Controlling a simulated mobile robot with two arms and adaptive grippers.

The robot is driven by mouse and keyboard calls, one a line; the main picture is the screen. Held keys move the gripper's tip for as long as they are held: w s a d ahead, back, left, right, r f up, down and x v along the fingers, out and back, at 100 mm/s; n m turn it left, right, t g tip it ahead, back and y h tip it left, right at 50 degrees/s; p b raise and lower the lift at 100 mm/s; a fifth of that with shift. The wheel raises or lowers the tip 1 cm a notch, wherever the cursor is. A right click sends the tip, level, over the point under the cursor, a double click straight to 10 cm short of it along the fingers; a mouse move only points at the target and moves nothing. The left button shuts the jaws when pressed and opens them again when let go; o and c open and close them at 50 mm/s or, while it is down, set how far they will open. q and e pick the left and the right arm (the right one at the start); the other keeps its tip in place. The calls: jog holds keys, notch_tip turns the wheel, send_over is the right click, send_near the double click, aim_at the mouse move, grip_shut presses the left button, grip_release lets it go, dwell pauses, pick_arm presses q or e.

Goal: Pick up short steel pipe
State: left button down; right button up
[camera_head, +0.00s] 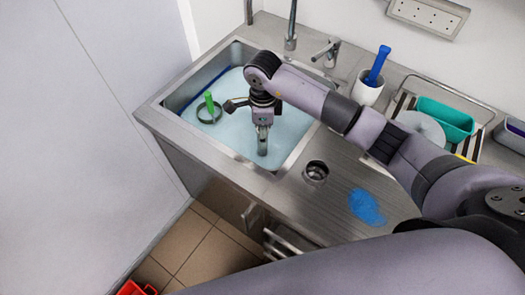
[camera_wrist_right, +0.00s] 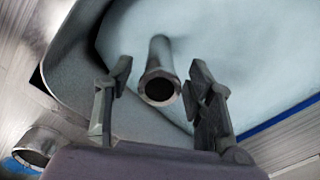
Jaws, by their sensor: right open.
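The short steel pipe (camera_wrist_right: 159,68) shows in the right wrist view as a grey tube with its open end toward the camera. It lies between the two fingers of my right gripper (camera_wrist_right: 161,85), with a visible gap on each side. In the head view, my right gripper (camera_head: 262,132) points down into the sink; I cannot clearly separate the pipe from the fingers there. The right gripper is open, one finger on either side of the pipe. My left gripper is not in view.
The sink (camera_head: 222,145) holds pale blue water and a dark ring with a green handle (camera_head: 209,102). A tap (camera_head: 290,40) stands behind.

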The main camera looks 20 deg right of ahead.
aim_at(262, 153)
jog(key=shift+f, duration=1.45)
jog(key=shift+c, duration=0.4)
jog(key=c, duration=1)
